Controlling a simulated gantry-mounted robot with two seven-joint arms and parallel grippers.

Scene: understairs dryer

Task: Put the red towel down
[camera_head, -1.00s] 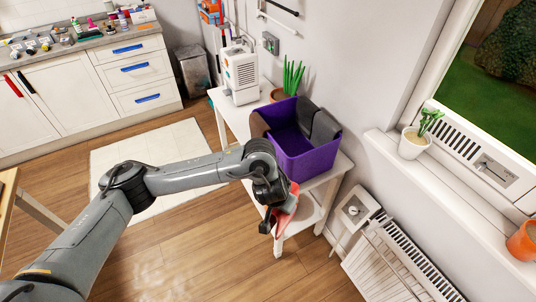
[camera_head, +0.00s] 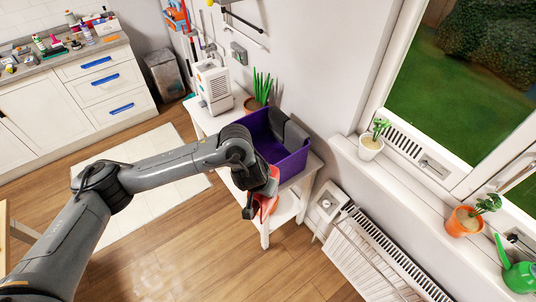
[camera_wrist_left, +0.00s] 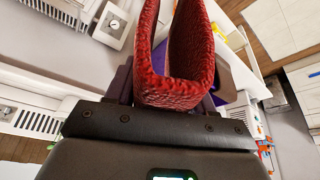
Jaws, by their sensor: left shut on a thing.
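The red towel (camera_head: 266,207) hangs from my left gripper (camera_head: 260,196) in the head view, in front of the white side table. In the left wrist view the red towel (camera_wrist_left: 176,92) is a folded loop close to the camera, held by the left gripper (camera_wrist_left: 170,90). The left gripper is shut on it. The purple bin (camera_head: 293,165) stands on the white table (camera_head: 314,163), just behind the gripper, with grey cloth (camera_head: 290,133) over its far side. My arm hides part of the bin. My right gripper is in neither view.
A white appliance (camera_head: 214,84) and a potted plant (camera_head: 258,92) stand on the table beyond the bin. A radiator (camera_head: 375,255) is on the right, below a sill with potted plants (camera_head: 370,147). The wooden floor (camera_head: 200,245) in front is clear.

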